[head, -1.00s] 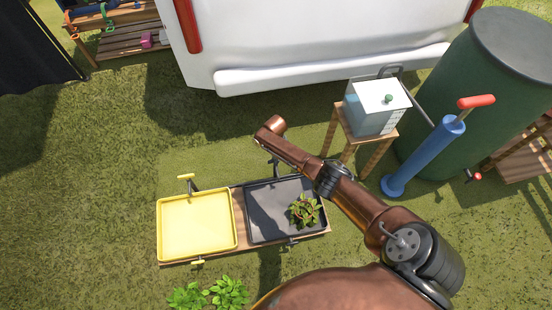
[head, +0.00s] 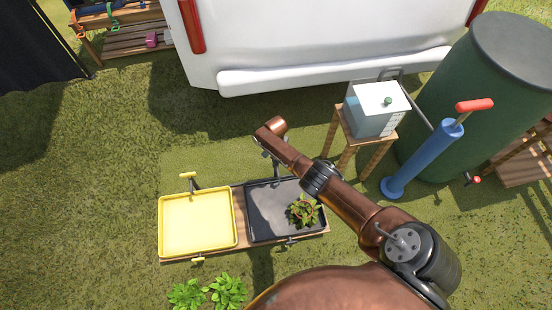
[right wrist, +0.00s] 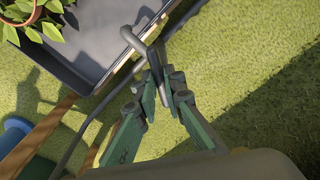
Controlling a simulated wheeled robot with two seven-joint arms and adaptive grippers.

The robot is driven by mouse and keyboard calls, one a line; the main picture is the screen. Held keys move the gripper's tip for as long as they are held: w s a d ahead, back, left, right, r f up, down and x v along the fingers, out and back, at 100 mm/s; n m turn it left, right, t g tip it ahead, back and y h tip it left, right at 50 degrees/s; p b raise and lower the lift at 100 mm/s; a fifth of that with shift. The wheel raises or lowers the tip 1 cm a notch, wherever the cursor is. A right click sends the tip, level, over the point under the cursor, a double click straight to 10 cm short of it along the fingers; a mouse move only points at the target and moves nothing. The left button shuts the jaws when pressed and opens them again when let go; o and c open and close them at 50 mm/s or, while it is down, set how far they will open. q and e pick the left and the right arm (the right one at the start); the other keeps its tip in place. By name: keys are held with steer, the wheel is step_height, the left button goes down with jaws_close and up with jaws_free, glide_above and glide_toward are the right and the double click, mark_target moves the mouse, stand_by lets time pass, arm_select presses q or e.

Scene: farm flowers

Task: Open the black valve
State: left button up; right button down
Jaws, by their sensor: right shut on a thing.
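The black valve (right wrist: 134,40) is a dark T-shaped handle on a bent pipe at the edge of the black tray (head: 258,222). In the right wrist view its handle sits between the fingertips of my right gripper (right wrist: 160,80), which is shut on it. The black tray also shows in the right wrist view (right wrist: 92,30). In the head view my brown right arm passes over the tray's far right side and largely hides the gripper and that valve. My left gripper is not in view.
A leafy plant (head: 304,211) stands in the black tray. A yellow tray (head: 197,222) with yellow valves is to its left. A stool with a water box (head: 375,108), a blue pump (head: 428,158) and a green barrel (head: 480,90) stand to the right. Grass is clear at left.

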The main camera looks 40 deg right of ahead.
steer(key=n, duration=0.5)
steer(key=shift+w+r+n, duration=0.15)
steer(key=shift+w+n, duration=0.1)
steer(key=shift+n, duration=0.45)
steer(key=c, duration=2.1)
jaws_free()
steer(key=shift+o, duration=0.4)
steer(key=shift+s, duration=0.1)
step_height(320, 180, up, 12)
